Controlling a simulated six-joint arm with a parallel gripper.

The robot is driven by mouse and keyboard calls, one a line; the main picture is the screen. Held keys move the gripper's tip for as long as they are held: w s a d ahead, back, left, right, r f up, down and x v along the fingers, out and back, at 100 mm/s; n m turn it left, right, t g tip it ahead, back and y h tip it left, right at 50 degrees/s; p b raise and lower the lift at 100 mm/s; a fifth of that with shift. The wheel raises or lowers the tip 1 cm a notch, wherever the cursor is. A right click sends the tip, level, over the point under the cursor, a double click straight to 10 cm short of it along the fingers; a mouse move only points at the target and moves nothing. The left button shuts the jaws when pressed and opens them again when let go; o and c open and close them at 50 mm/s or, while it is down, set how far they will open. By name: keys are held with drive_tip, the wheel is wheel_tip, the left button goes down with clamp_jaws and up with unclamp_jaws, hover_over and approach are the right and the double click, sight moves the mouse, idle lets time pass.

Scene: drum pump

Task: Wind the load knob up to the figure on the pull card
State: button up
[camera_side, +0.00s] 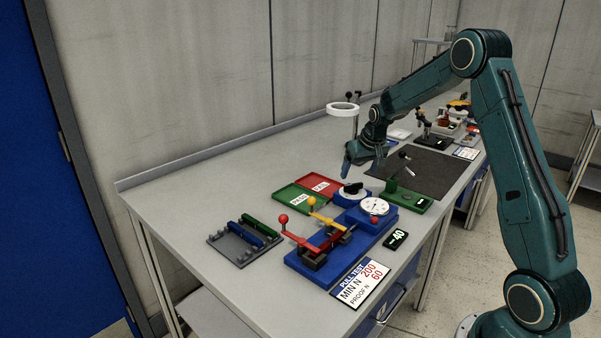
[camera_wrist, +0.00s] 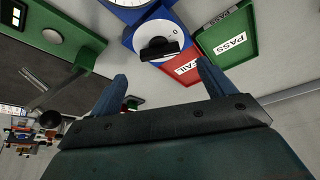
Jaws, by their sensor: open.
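The load knob (camera_side: 353,187) is a black grip on a round white dial plate, on a blue block. In the wrist view the knob (camera_wrist: 158,49) sits just beyond my fingertips, with a 0 on the plate at its right. My gripper (camera_side: 350,163) is open and empty above the knob, apart from it; its two blue fingers also show spread in the wrist view (camera_wrist: 162,76). The pull card (camera_side: 360,284) lies at the bench's front edge and reads PULL TEST, MIN N 200, PROOF N 60. A white gauge (camera_side: 374,205) stands beside the knob; its reading is too small to tell.
A green PASS tray (camera_side: 291,193) and a red FAIL tray (camera_side: 314,181) lie behind the knob. A blue fixture with red and yellow levers (camera_side: 316,243) stands at front left. A small black display (camera_side: 395,240) appears to read -40. A green post stand (camera_side: 402,198) is at right.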

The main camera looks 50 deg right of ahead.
sight(354, 184)
drive_tip(key=shift+x, duration=3.05)
drive_tip(key=c, duration=1)
